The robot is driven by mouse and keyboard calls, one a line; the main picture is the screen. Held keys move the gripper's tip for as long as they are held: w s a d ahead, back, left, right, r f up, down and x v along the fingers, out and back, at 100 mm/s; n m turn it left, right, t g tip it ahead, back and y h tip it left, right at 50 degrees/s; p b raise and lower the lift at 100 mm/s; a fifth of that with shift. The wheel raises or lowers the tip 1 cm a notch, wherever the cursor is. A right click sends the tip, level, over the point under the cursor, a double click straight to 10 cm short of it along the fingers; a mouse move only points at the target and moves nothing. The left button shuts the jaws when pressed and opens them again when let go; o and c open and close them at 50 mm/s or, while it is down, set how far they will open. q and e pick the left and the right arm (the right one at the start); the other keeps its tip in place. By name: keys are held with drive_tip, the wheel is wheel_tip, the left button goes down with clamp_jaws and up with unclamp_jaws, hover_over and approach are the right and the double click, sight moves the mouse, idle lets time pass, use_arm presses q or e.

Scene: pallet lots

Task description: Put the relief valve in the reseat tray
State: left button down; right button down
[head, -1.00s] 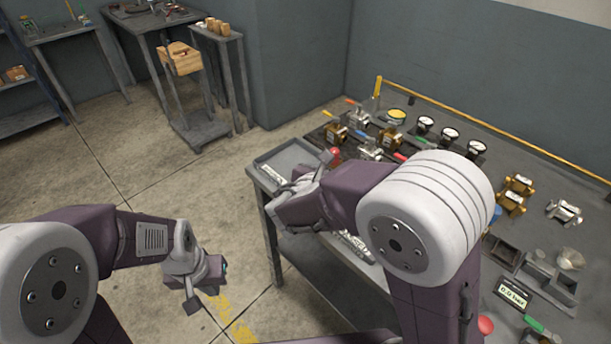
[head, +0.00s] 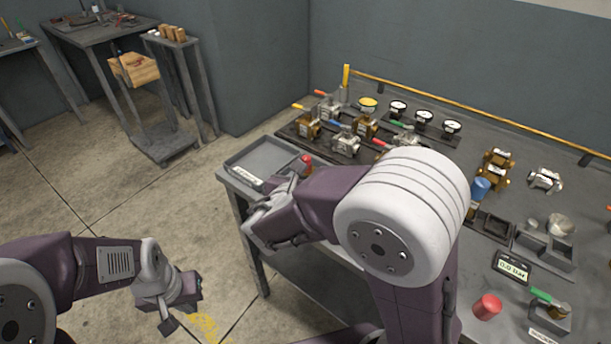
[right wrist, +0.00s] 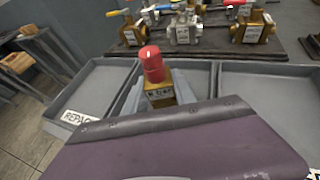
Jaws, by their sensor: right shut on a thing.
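The relief valve, a brass body with a red cap (right wrist: 153,68), is between the fingers of my right gripper (right wrist: 157,92). It is upright in the right wrist view, and its red cap also shows in the head view (head: 307,161). My right gripper is shut on it, at the near left end of the bench. Behind it are grey trays side by side: a left one (right wrist: 98,82) with a label starting "REPA", a middle one (right wrist: 190,72) and a right one (right wrist: 270,95). No reseat label is readable. My left gripper (head: 183,308) hangs empty over the floor, its fingers apart.
Several valves (head: 346,142) and gauges (head: 423,117) stand at the back of the bench. A display (head: 512,267), a red cylinder (head: 487,306) and small bins (head: 543,245) are at the right.

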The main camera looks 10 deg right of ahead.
drive_tip(key=c, duration=1)
unclamp_jaws()
drive_tip(key=shift+w+a, duration=0.1)
drive_tip(key=shift+a, duration=0.05)
drive_tip(key=shift+c, duration=0.2)
drive_tip(key=shift+r, duration=0.1)
drive_tip(key=shift+s+a+r+p, duration=0.1)
drive_tip(key=shift+s+r+p, duration=0.15)
drive_tip(key=shift+p, duration=0.2)
drive_tip(key=p+v, duration=0.2)
drive_tip(key=v, duration=0.8)
drive_tip(key=shift+a, duration=0.15)
drive_tip(key=shift+s+a+r+p, duration=0.2)
drive_tip(key=shift+s+p, duration=0.1)
drive_tip(key=shift+s, duration=0.3)
